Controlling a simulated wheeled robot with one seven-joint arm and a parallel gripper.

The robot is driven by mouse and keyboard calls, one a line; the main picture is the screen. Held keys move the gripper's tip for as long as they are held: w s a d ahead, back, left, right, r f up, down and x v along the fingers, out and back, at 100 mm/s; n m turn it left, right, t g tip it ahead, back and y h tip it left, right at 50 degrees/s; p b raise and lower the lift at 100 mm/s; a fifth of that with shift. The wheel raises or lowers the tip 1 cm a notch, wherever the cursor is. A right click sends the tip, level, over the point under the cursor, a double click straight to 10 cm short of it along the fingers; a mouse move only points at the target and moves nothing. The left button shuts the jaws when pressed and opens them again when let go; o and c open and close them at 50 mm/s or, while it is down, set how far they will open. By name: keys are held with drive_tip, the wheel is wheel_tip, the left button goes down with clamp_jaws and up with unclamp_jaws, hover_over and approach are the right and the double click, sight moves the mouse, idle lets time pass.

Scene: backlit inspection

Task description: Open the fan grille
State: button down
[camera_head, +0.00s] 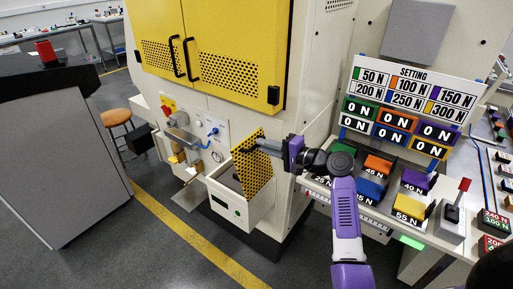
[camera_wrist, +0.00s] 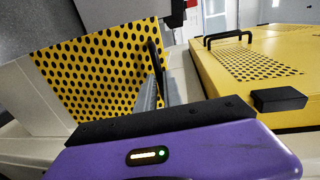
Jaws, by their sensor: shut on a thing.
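The fan grille (camera_head: 252,170) is a yellow panel with black round holes. It stands at an angle over a white box low on the machine front, and part of the box's dark inside shows beside it. My gripper (camera_head: 262,146) reaches in from the right and is shut at the grille's upper right edge. In the wrist view, the grille (camera_wrist: 95,70) fills the left side, with a black handle (camera_wrist: 154,62) on its face. My fingers (camera_wrist: 150,92) are at this handle; the exact contact is partly hidden.
The white box (camera_head: 229,208) juts out below. Yellow doors (camera_head: 225,45) with black handles are above. A knob and valve panel (camera_head: 190,125) is to the left. A sloped bench with labelled coloured blocks (camera_head: 410,207) is to the right. Open floor (camera_head: 160,245) lies in front.

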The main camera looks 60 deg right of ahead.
drive_tip(key=shift+s+a+f, duration=0.1)
drive_tip(key=shift+s+f, duration=0.2)
drive_tip(key=shift+s, duration=0.6)
drive_tip(key=shift+f, duration=0.15)
drive_tip(key=c, duration=1.5)
unclamp_jaws()
drive_tip(key=s+r+b, duration=0.1)
drive_tip(key=s, duration=0.6)
drive_tip(key=shift+s+a+r, duration=0.15)
drive_tip(key=shift+s+a, duration=0.05)
drive_tip(key=shift+s, duration=0.15)
